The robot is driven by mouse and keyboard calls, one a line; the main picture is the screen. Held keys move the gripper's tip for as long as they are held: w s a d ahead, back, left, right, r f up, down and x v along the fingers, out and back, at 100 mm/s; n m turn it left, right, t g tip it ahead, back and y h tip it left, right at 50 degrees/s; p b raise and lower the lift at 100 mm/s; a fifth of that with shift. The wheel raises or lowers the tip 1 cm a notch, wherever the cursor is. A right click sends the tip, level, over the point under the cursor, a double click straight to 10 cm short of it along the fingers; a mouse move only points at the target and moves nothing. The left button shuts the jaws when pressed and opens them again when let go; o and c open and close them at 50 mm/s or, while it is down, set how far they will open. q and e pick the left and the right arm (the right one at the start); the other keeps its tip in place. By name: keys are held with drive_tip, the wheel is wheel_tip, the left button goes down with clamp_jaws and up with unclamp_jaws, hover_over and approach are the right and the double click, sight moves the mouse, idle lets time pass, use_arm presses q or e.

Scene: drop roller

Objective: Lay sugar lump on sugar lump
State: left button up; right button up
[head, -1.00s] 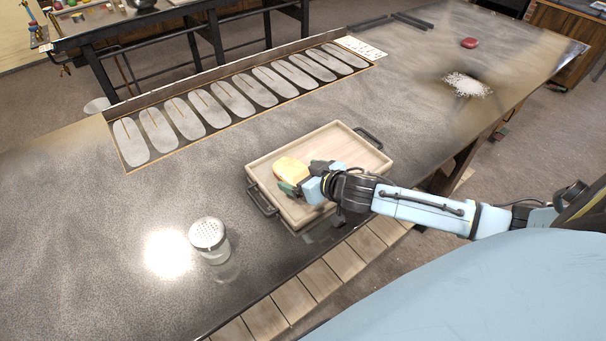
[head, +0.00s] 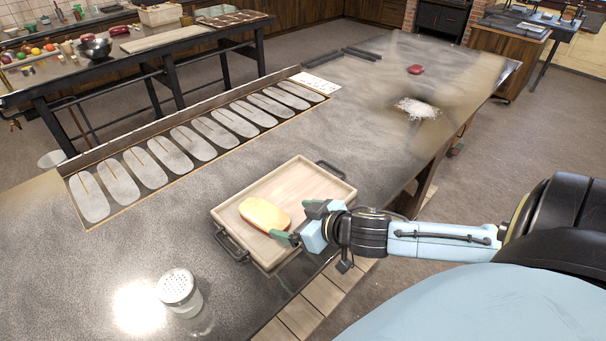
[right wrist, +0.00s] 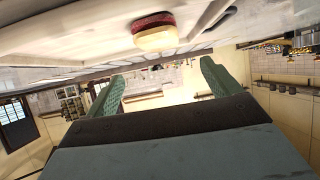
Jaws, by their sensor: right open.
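No sugar lump can be made out. A pale yellow, rounded, loaf-like piece (head: 265,213) lies in the left part of a wooden tray (head: 316,180) on the dark table. In the right wrist view, which is upside down, a yellow piece (right wrist: 155,39) shows with a dark red part (right wrist: 152,21) against it. My right gripper (head: 296,222) is open just right of the yellow piece, over the tray's near edge. Its two green fingers also frame an empty gap in the right wrist view (right wrist: 160,85). My left gripper is out of view.
A glass shaker (head: 180,293) with a metal lid stands near left. A rack of oval slots (head: 190,143) runs along the table's far side. A white granular heap (head: 417,108) and a small red object (head: 415,69) lie farther right. Clear table lies between.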

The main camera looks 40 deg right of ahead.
drive_tip(key=shift+v, duration=1.1)
